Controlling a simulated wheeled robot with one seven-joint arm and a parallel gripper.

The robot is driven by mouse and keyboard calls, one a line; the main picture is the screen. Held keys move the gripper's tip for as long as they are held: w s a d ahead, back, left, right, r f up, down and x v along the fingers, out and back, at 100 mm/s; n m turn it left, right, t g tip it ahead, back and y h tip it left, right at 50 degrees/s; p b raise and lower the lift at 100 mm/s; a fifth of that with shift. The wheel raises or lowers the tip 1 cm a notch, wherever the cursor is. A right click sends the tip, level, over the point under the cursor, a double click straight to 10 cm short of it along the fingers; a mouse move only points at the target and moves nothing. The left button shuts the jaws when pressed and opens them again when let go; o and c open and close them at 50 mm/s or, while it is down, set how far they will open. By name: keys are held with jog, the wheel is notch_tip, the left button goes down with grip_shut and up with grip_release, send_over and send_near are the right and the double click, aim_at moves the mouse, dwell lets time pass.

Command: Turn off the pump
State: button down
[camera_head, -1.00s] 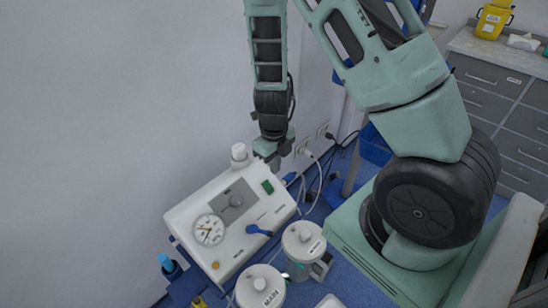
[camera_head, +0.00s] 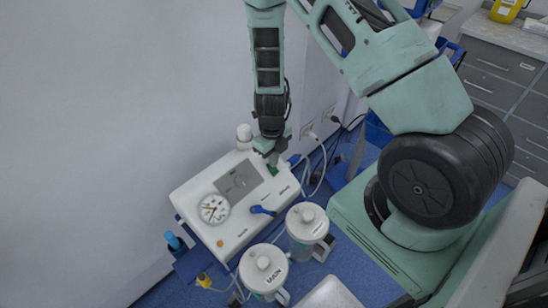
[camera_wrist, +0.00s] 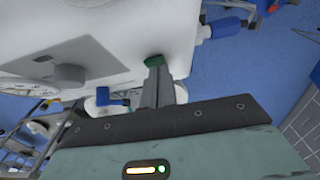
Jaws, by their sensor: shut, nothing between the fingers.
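The pump (camera_head: 240,225) is a white box with a round dial gauge (camera_head: 214,208), a grey panel with a knob, and a blue lever (camera_head: 262,210). Its green switch (camera_wrist: 155,60) is at the fingertips in the wrist view; in the head view, only a bit of green shows by them. My gripper (camera_head: 272,166) is shut and empty, pointing down at the pump's back right corner. In the wrist view the closed fingers (camera_wrist: 157,72) overlap the near side of the switch. I cannot tell whether they press it, or its position.
Two lidded canisters (camera_head: 307,222) stand in front of the pump, right beside it. A white knob (camera_head: 244,133) rises behind it. Cables and tubes (camera_head: 318,165) hang at its right, near the wall. A grey drawer cabinet (camera_head: 490,85) is at the far right.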

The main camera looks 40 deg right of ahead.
jog(key=shift+w+r+p, duration=0.1)
jog(key=shift+p, duration=0.3)
jog(key=shift+g, duration=0.3)
jog(key=shift+f, duration=0.25)
jog(key=shift+s, duration=0.7)
jog(key=shift+d, duration=0.1)
